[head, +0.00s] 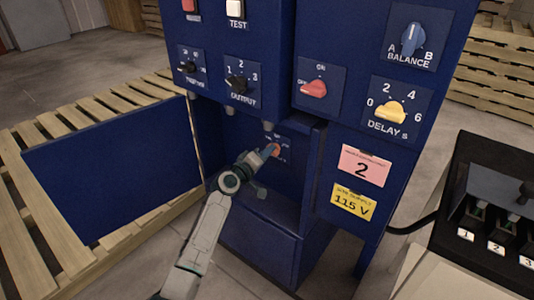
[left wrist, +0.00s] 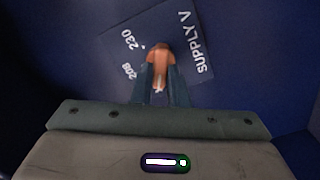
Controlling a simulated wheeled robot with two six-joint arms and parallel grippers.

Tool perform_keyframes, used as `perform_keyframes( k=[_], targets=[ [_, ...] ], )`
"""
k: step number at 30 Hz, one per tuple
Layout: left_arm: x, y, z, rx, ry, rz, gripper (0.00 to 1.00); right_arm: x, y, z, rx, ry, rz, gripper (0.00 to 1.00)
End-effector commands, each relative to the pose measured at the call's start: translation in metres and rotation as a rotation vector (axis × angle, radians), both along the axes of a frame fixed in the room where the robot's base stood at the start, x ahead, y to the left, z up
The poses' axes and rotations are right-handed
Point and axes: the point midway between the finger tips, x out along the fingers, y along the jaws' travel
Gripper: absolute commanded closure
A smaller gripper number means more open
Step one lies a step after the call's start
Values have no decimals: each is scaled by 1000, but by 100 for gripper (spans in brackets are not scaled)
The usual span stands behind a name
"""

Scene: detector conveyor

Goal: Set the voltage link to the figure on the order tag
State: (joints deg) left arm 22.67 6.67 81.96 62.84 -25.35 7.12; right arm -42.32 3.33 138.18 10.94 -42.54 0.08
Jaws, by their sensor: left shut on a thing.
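The voltage link is a small orange knob (head: 276,149) on a plate inside the open lower bay of the blue cabinet. In the left wrist view the knob (left wrist: 160,54) stands on the "SUPPLY V" plate (left wrist: 190,50), where 230 and 208 can be read; other marks are hidden. My left gripper (head: 270,151) reaches into the bay and is shut on the knob; its two fingers (left wrist: 163,83) sit either side of it. I cannot tell which figure the knob points to. A yellow tag (head: 353,202) on the cabinet reads 115 V. My right gripper is not in view.
The bay's blue door (head: 105,165) hangs open to the left. A pink label (head: 364,165) reads 2. The red knob (head: 314,88) and yellow DELAY knob (head: 389,112) are above. A dark unit with numbered switches (head: 500,215) stands at right. Pallets lie behind.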

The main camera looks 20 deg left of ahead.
Motion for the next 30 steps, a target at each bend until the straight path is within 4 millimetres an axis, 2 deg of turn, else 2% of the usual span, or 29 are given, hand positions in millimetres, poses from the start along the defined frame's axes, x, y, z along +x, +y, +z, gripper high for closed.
perform_keyframes(
  k=[1, 2, 4, 5, 13, 17, 21, 30],
  targets=[
    [-1, 0, -2, -2, 4, 0, 100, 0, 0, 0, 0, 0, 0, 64],
    [-1, 0, -2, -2, 4, 0, 81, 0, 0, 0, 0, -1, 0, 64],
    [0, 0, -2, -1, 3, -1, 67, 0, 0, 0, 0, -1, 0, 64],
    [0, 0, -2, -1, 3, -1, 65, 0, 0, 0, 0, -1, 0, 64],
    [-1, 0, -1, 0, 2, 0, 65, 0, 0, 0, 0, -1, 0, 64],
    [-10, 4, -1, 1, 2, 0, 65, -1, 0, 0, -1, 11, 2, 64],
    [-33, 12, -1, 2, 3, 1, 65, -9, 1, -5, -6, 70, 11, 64],
    [-86, 32, -2, 3, 2, 1, 65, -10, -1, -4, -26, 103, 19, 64]
  ],
)
